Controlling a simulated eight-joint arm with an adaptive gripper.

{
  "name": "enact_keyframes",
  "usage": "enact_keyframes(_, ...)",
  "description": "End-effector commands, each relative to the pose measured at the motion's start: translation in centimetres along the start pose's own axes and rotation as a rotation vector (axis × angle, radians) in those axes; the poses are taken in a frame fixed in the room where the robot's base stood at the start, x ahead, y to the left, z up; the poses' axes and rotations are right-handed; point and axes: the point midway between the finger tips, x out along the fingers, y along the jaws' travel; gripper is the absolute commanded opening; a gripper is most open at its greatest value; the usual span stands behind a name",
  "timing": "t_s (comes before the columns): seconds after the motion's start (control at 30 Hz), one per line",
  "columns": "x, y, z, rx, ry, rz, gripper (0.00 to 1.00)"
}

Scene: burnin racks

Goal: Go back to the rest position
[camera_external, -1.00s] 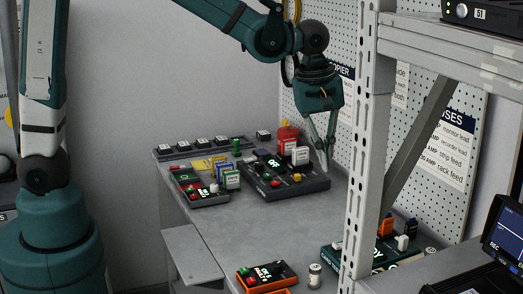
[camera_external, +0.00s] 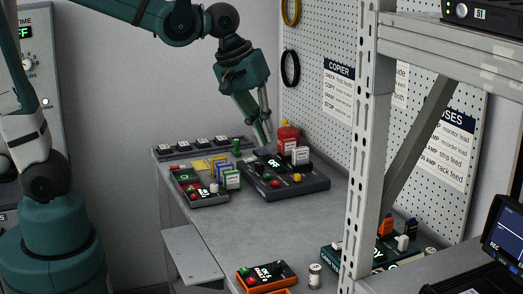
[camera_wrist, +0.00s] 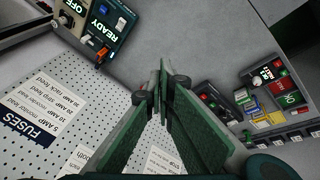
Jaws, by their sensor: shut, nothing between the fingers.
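My gripper (camera_external: 266,140) is green and hangs from my arm at the far end of the grey bench in the external view. Its fingertips are beside the red object (camera_external: 287,137) and above the back of the dark device with the OFF display (camera_external: 285,180). In the wrist view my gripper (camera_wrist: 162,72) has its fingers together at the tips with nothing between them. The rest position itself is not marked in any view.
A smaller device with coloured cards (camera_external: 203,188) and a strip of switches (camera_external: 190,147) stand on the bench (camera_external: 270,225). A pegboard wall (camera_external: 310,70) rises to the right. A grey rack post (camera_external: 367,150) stands in front. An orange-edged box (camera_external: 267,275) sits nearer.

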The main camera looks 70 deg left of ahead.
Motion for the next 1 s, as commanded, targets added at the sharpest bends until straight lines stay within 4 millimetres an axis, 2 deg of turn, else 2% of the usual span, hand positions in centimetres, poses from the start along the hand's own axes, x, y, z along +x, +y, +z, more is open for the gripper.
enact_keyframes(0.5, -2.3, -6.8, 2.4, 0.294, 0.101, 0.048, 0.0)
enact_keyframes(1.0, -2.7, -12.8, 5.2, 0.58, 0.214, 0.056, 0.0)
